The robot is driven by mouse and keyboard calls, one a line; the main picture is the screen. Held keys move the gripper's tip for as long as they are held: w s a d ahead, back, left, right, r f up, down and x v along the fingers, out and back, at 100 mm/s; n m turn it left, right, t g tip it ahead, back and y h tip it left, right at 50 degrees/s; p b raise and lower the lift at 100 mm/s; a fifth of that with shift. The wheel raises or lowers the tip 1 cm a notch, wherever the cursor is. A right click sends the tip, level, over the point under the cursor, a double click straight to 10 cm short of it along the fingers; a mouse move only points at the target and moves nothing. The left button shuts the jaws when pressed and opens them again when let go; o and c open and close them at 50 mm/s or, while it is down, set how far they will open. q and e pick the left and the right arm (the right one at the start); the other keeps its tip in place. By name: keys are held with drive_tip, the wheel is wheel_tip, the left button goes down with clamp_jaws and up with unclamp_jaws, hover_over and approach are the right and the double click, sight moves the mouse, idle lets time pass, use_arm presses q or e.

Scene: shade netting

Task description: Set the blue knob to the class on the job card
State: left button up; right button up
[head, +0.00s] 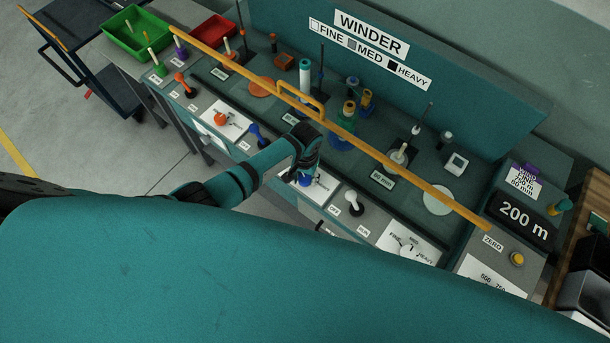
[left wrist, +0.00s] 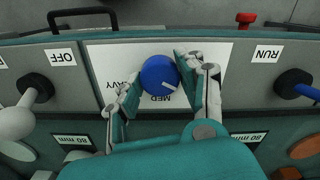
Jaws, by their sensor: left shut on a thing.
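The blue knob (left wrist: 160,75) sits on a white scale plate (left wrist: 215,60) in the left wrist view. The plate shows HEAVY at the left and MED below the knob, as this view turns the words. The knob's white pointer mark slants to the lower right. My left gripper (left wrist: 158,84) is shut on the knob, one finger at each side. In the head view the knob (head: 304,180) is partly hidden under my left gripper (head: 306,168). The job card (head: 525,181) hangs at the right under a purple clip; its small lines are hard to read. My right gripper is not in view.
A yellow rail (head: 370,150) runs across the bench behind the knob. White-handled lever (head: 352,203) and blue lever (head: 257,135) flank the knob plate. Another FINE/MED/HEAVY dial (head: 405,245) is farther right. A display (head: 525,215) reads 200 m. The WINDER sign (head: 371,35) stands behind.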

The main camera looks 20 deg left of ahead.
sight(305, 178)
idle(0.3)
use_arm(q)
drive_tip(key=o, duration=1.1)
drive_tip(key=shift+o, duration=0.2)
drive_tip(key=shift+r, duration=0.1)
wheel_tip(305, 178, up, 12)
